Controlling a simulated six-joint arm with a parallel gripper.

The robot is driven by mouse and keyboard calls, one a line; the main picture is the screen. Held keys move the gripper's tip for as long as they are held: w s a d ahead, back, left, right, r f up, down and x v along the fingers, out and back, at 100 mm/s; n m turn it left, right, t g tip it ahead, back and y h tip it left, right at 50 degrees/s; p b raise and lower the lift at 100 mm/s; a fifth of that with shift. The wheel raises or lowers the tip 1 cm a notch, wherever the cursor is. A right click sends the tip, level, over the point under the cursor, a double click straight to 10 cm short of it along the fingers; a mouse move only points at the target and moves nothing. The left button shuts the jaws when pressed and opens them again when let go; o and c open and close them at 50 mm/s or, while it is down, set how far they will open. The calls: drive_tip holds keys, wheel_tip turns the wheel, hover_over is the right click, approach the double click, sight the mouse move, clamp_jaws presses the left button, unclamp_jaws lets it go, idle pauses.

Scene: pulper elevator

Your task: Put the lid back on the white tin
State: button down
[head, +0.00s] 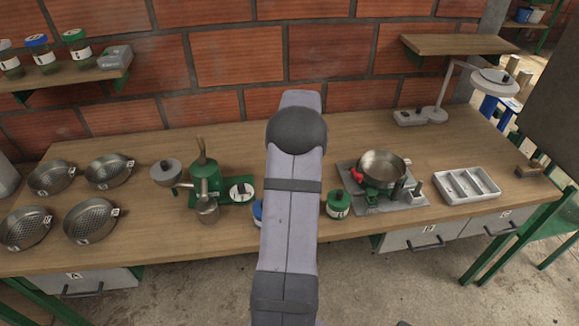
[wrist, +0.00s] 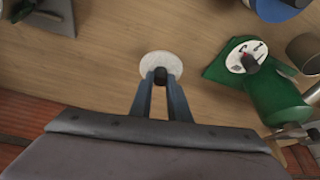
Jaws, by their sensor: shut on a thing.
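In the wrist view my gripper (wrist: 161,78) is shut on the dark knob of a round, pale, speckled lid (wrist: 155,63). The lid shows as a disc just beyond the fingertips, with wooden worktop around it. I cannot tell its height above the worktop. I cannot make out the white tin in either view; it may be hidden under the lid or behind my arm. In the head view my arm stands across the middle of the bench and hides the gripper and lid.
On the wooden worktop (head: 140,238), a green pulper (head: 205,182) stands left of my arm. A blue-topped jar (head: 258,212) is partly hidden by it. A green jar (head: 338,204), a pan (head: 382,170) and a divided tray (head: 467,185) stand right. Several perforated pans (head: 90,219) stand far left.

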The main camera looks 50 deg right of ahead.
drive_tip(key=shift+s+d+r, duration=0.1)
drive_tip(key=shift+r, duration=1.4)
drive_tip(key=s+d+r+m+p, duration=0.2)
drive_tip(key=s+r+p, duration=0.5)
drive_tip(key=s+p, duration=0.35)
drive_tip(key=s+a+f+n+y, duration=0.1)
drive_tip(key=a+f+n+y, duration=0.1)
drive_tip(key=a+n, duration=0.4)
drive_tip(key=s+a+f+n+y, duration=0.1)
drive_tip(key=a+f+n+y, duration=0.1)
drive_tip(key=a+n, duration=0.4)
drive_tip(key=n+y, duration=0.1)
drive_tip(key=n, duration=0.2)
drive_tip(key=shift+f, duration=0.25)
wheel_tip(320, 180, down, 6)
drive_tip(key=b, duration=0.3)
drive_tip(key=shift+b, duration=0.35)
